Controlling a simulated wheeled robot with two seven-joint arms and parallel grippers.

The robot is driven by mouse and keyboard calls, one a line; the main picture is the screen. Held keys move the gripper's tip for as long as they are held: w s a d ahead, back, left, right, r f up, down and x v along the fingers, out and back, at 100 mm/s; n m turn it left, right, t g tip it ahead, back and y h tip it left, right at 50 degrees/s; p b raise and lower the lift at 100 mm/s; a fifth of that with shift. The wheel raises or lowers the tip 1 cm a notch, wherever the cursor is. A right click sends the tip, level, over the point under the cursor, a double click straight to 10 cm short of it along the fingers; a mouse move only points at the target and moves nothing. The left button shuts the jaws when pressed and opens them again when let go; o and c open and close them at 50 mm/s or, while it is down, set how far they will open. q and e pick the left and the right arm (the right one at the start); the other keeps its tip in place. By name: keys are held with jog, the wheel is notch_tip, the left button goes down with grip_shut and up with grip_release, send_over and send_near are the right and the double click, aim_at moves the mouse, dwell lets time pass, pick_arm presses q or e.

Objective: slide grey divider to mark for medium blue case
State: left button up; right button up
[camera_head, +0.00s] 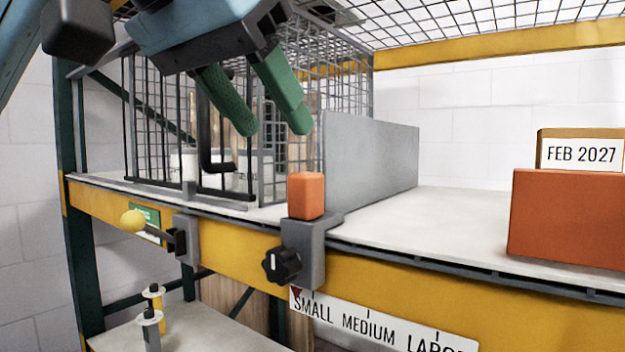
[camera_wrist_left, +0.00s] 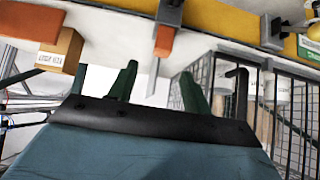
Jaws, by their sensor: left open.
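The grey divider (camera_head: 371,160) stands upright across the shelf, beside the wire cage. Its front clamp (camera_head: 312,255) sits on the yellow rail and carries an orange block (camera_head: 306,195) on top and a black knob (camera_head: 282,265). A small red pointer (camera_head: 296,293) under the clamp is at the SMALL end of the size label (camera_head: 380,325). My left gripper (camera_head: 273,128) is open and empty, its green fingers above and left of the orange block. In the left wrist view the orange block (camera_wrist_left: 165,41) lies beyond the fingers (camera_wrist_left: 158,88). No blue case is in view.
An orange case (camera_head: 568,215) and a cardboard box (camera_head: 580,152) labelled FEB 2027 stand right on the shelf. The shelf (camera_head: 450,218) is clear between divider and case. Left are the wire cage (camera_head: 340,85), a black latch bar (camera_head: 207,140) and a yellow-knobbed lever (camera_head: 133,221).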

aim_at(305, 173)
pick_arm(q)
jog(key=x, duration=0.4)
jog(key=shift+w, duration=0.3)
jog(key=shift+p+x, duration=0.4)
jog(key=shift+x, duration=0.75)
jog(key=x, duration=0.3)
jog(key=shift+w+d+f, duration=0.1)
jog(key=shift+f, duration=0.05)
jog(key=shift+w+d+f+p, duration=0.15)
jog(key=shift+w+f+p, duration=0.1)
jog(key=shift+p, duration=0.05)
jog(key=shift+w+f, duration=0.15)
jog(key=shift+d, duration=0.1)
jog(key=shift+c, duration=0.9)
grip_shut()
pick_arm(e)
jog(key=shift+s+r, duration=0.75)
jog(key=shift+s, duration=0.15)
